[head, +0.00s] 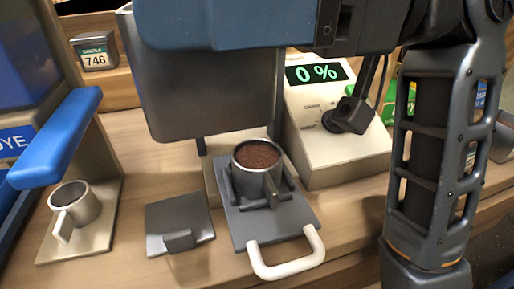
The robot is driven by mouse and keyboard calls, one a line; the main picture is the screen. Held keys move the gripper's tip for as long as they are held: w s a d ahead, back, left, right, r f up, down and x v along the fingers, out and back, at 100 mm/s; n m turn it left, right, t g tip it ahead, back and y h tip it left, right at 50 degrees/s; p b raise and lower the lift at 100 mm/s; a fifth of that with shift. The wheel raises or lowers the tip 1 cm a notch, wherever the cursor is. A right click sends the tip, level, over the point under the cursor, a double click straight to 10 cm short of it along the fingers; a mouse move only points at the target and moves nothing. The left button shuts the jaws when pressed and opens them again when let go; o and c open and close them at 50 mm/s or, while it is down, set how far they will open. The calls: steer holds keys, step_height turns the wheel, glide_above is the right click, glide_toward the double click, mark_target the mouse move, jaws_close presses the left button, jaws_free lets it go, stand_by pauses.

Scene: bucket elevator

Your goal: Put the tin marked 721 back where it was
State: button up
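I see no tin marked 721 in the head view. A grey tin (95,51) with a green and white label reading 746 stands on a wooden ledge at the upper left. My arm crosses the top and right of the picture. The other finger is not clear, so I cannot tell whether the gripper is open or holds anything.
A metal cup (258,168) of brown grains sits on a grey slide with a white handle (289,262). An empty cup (75,204), a grey flap (180,222), a blue lever (57,140) and a meter (330,150) showing 0 % stand around it. A large metal hopper hangs above.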

step_height(320, 180, up, 2)
steer(key=shift+r+p, duration=0.2)
steer(key=shift+p, duration=0.4)
